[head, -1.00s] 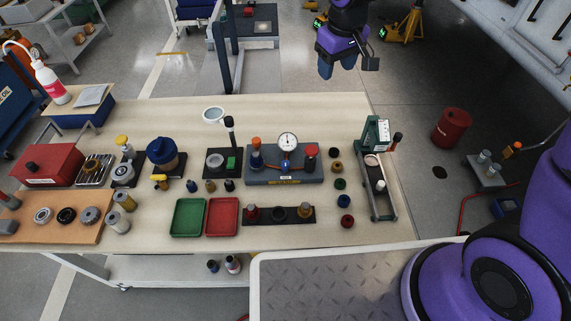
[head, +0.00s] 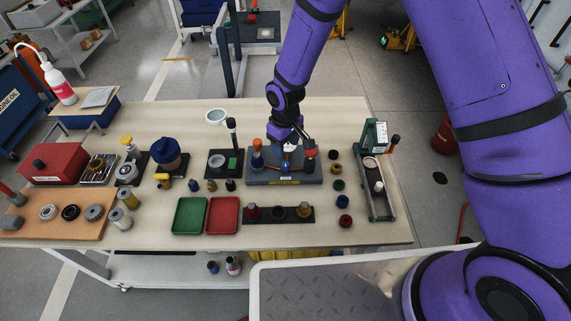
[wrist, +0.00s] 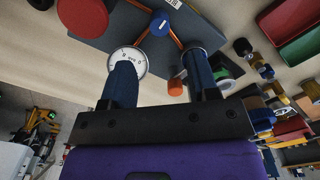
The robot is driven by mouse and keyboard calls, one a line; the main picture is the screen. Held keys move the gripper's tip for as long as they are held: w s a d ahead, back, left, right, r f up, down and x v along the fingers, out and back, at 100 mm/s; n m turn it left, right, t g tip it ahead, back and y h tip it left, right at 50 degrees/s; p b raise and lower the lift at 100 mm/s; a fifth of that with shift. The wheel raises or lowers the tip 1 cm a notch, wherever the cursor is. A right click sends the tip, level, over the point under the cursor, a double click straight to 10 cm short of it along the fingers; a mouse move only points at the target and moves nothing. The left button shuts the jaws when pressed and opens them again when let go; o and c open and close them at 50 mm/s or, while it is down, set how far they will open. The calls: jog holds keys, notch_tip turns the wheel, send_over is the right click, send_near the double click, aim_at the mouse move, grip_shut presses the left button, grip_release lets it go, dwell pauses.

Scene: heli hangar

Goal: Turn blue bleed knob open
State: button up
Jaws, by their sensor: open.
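The blue bleed knob (head: 286,168) sits at the front middle of the grey gauge block (head: 313,179). In the wrist view the round blue knob (wrist: 160,22) is at the top centre, where copper-coloured tubes meet. My gripper (head: 286,140) is over the block in the head view, its fingertips hard to make out there. In the wrist view my gripper (wrist: 160,62) is open with two dark blue fingers apart. The knob lies beyond the fingertips, not between them. The white dial gauge (wrist: 126,60) is partly hidden behind the left finger.
A red knob (wrist: 83,14) and an orange cap (wrist: 175,87) are close to the fingers. A black post (head: 232,135) stands left of the block. Green (head: 188,216) and red (head: 222,216) trays lie in front. A frame stand (head: 378,190) is at right.

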aim_at(285, 164)
notch_tip(285, 164, down, 9)
jog(key=shift+f, duration=0.1)
dwell(0.3)
jog(key=shift+c, duration=0.3)
jog(key=c, duration=0.9)
